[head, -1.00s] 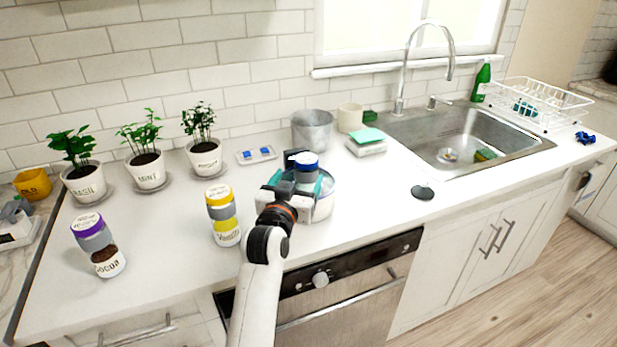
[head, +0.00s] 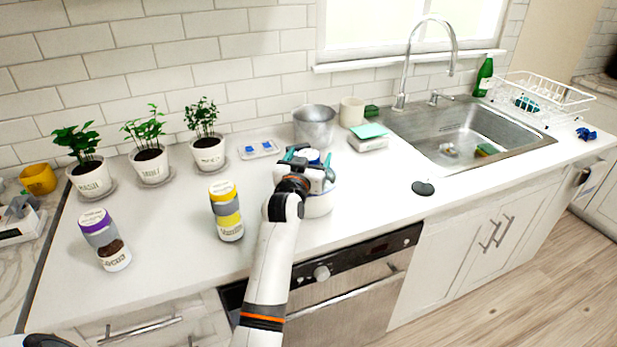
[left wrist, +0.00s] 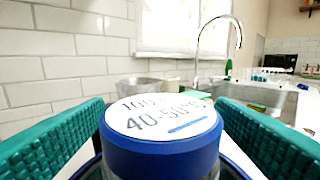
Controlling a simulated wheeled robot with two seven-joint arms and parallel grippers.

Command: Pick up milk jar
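The jar with a blue lid and white top (left wrist: 160,125) fills the middle of the left wrist view. The lid's print is partly legible, and the word milk cannot be read. My left gripper (head: 309,162) is over the jar, with its teal fingers on either side of the lid. The fingers look apart and open; whether either touches the jar cannot be told. My right gripper is not in view.
Left of my arm stand a yellow-lidded jar (head: 226,211) and a purple-lidded cocoa jar (head: 104,240). Potted herbs (head: 208,153) line the wall. A metal pot (head: 314,127) and white cup (head: 351,111) stand behind. The sink (head: 470,140) is at right. The front counter between is clear.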

